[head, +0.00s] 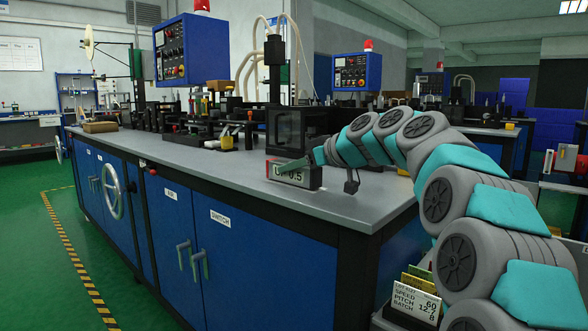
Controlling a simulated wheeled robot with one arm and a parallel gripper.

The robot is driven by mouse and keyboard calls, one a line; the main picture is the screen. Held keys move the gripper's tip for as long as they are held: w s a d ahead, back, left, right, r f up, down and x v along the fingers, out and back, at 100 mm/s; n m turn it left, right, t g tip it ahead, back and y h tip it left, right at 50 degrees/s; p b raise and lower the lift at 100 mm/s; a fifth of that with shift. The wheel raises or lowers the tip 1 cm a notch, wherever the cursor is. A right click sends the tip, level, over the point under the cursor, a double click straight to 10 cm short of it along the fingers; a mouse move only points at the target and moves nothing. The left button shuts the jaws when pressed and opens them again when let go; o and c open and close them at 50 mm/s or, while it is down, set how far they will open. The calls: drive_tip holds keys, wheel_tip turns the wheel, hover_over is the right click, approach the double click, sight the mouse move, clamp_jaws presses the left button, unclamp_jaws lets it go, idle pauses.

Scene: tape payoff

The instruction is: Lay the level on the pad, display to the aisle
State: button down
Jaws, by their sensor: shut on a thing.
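The level (288,176) is a small dark box with a pale display on its front. The display faces the camera and the floor side of the bench and reads something like "0.5", partly covered by a finger. My gripper (298,164) comes in from the right and is shut on the level at its top. The level looks upright, at or just above the grey bench top (225,170) near its front edge. I cannot tell whether it touches the surface. I cannot make out a pad; it may be hidden under or behind the level.
A dark clear-fronted box (287,130) stands right behind the level. Black machine fixtures (205,125) line the back of the bench. A tan block (100,127) lies at the far left. The bench top left of the level is clear. A handwheel (112,190) sticks out from the blue front.

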drive_tip(key=shift+f, duration=0.15)
drive_tip(key=shift+f, duration=0.15)
drive_tip(key=shift+c, duration=2.2)
unclamp_jaws()
drive_tip(key=shift+r, duration=0.25)
drive_tip(key=v, duration=1.2)
